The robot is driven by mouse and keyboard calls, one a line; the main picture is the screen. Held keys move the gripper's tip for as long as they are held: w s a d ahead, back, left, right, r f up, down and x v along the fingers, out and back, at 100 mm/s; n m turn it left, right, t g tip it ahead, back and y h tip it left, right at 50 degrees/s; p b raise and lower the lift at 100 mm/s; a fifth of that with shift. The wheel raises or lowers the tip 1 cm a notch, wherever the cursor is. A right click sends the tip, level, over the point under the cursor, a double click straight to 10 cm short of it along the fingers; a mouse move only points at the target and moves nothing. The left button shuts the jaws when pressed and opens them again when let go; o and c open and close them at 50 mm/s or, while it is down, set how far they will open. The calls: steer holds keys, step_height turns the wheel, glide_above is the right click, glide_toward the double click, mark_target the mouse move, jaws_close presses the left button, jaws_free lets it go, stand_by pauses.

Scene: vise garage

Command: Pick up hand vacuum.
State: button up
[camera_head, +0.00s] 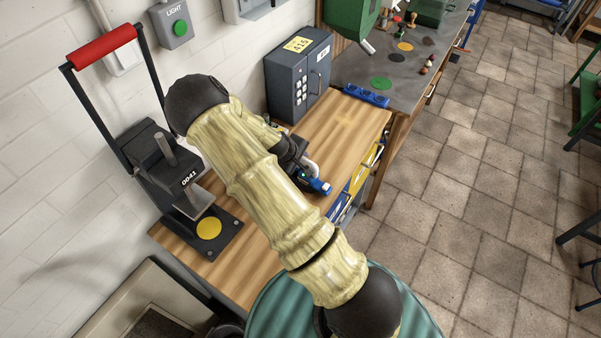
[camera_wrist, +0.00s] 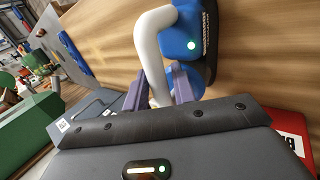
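The hand vacuum has a blue body (camera_head: 319,186) and a white curved handle. In the head view it is on the wooden workbench (camera_head: 345,122), partly hidden by my arm and gripper (camera_head: 303,167). In the wrist view the blue body of the hand vacuum (camera_wrist: 184,38) is at the top, with a lit green spot and a dark part beside it. Its white handle bends down between the two purple-grey fingers of my gripper (camera_wrist: 160,85). The fingers stand apart, one on each side of the handle, and a narrow gap seems to show at the right finger.
A grey keypad box (camera_head: 298,78) stands behind the vacuum against the wall. A black press with a red handle (camera_head: 102,46) is at the left. A blue object (camera_head: 366,96) lies on the bench's far edge. Open tiled floor (camera_head: 470,190) is to the right.

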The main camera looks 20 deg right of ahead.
jaws_close()
stand_by(1.3)
